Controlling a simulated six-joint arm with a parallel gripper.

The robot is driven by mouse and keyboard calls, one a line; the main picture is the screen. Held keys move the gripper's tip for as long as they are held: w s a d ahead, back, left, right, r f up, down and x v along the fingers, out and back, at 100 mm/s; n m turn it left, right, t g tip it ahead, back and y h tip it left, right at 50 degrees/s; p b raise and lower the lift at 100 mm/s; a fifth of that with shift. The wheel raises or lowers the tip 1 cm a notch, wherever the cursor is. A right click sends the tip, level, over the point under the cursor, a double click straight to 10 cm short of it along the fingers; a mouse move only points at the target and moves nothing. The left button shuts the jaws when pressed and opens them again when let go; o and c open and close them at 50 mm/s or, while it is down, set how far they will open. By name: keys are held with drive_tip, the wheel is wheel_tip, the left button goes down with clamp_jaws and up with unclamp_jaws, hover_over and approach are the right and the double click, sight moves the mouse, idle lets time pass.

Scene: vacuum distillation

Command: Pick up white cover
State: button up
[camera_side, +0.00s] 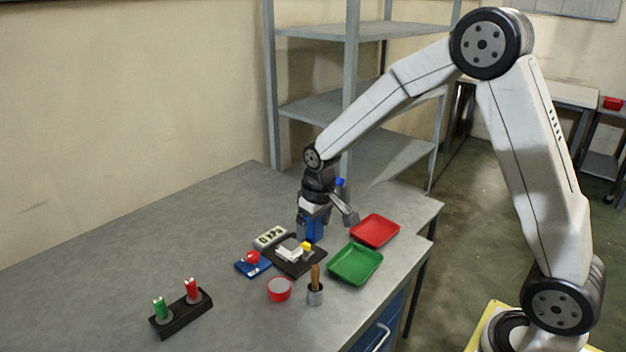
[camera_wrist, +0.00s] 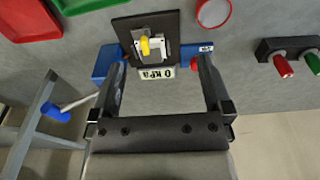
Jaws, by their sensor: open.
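The white cover (camera_side: 288,254) sits on a black square plate (camera_side: 282,265) on the grey bench, with a yellow part (camera_side: 306,246) at its right. In the wrist view the white cover (camera_wrist: 153,48) lies on the black plate (camera_wrist: 168,22), with the yellow part (camera_wrist: 146,46) over its middle. My gripper (camera_wrist: 160,64) is open and empty, its two fingers wide apart. The cover appears beyond the fingertips, between their lines. In the side view my gripper is above and behind the plate, and its fingertips are hard to make out.
A pressure display (camera_wrist: 156,73) reading 0 KPA and a blue block (camera_side: 312,226) stand close by the plate. A red knob (camera_side: 253,257) sits on a blue base. Green (camera_side: 355,265) and red (camera_side: 375,231) trays lie right. A red-rimmed round container (camera_side: 279,289) is in front.

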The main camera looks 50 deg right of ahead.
drive_tip(key=g, duration=0.1)
hover_over(287, 242)
wheel_tip(287, 242, down, 5)
drive_tip(key=shift+w+d, duration=0.1)
drive_tip(key=shift+f, duration=0.15)
drive_tip(key=shift+f, duration=1.2)
drive_tip(key=shift+f, duration=0.1)
drive_tip(key=shift+f, duration=2.45)
clamp_jaws()
